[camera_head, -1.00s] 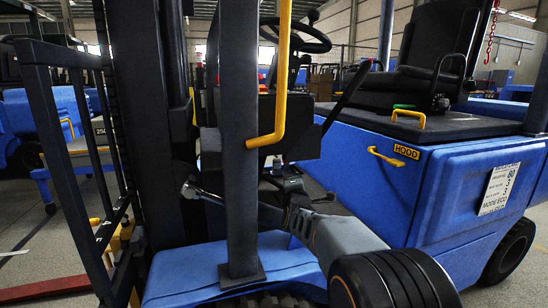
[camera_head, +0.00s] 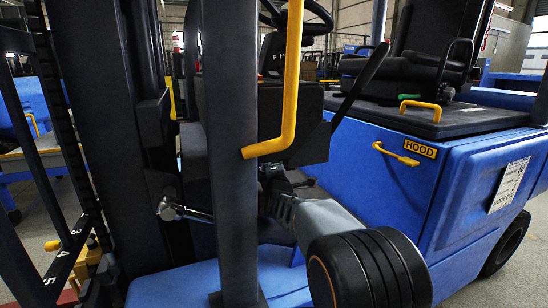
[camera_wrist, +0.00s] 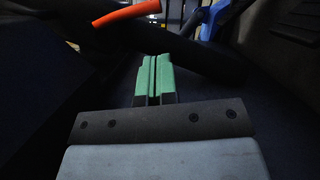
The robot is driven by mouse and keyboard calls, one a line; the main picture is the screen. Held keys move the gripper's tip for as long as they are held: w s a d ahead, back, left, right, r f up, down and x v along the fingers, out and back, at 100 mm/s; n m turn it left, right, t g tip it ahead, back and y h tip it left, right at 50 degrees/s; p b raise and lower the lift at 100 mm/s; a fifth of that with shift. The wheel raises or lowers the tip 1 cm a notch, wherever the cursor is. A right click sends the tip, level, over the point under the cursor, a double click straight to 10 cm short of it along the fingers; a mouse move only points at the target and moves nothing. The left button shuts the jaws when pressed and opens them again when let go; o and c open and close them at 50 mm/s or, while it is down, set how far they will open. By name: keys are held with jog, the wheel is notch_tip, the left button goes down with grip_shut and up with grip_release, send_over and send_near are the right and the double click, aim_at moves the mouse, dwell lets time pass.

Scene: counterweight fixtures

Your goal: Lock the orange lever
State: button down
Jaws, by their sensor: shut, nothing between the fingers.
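The orange lever (camera_wrist: 125,13) shows in the wrist view at the top, left of centre, as a bright orange bar slanting up to the right. It lies beyond a dark bar and apart from my fingers in the picture. My gripper (camera_wrist: 154,60) has green fingertips pressed together with nothing between them, pointing toward the dark bar. In the head view my arm reaches into the forklift's cab area behind a black post (camera_head: 230,130). My fingertips and the orange lever cannot be made out there.
The blue forklift body (camera_head: 400,215) with its HOOD label stands at the right. A yellow grab handle (camera_head: 291,90) is fixed to the black post. The dark mast (camera_head: 105,120) is at the left, with a silver rod end (camera_head: 168,209) beside it. Room around my arm is tight.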

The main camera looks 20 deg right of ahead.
jog(key=b+x, duration=0.1)
jog(key=x, duration=0.8)
jog(key=shift+w+b, duration=0.35)
jog(key=shift+b, duration=0.05)
jog(key=shift+d, duration=0.1)
jog(key=shift+w+r, duration=0.1)
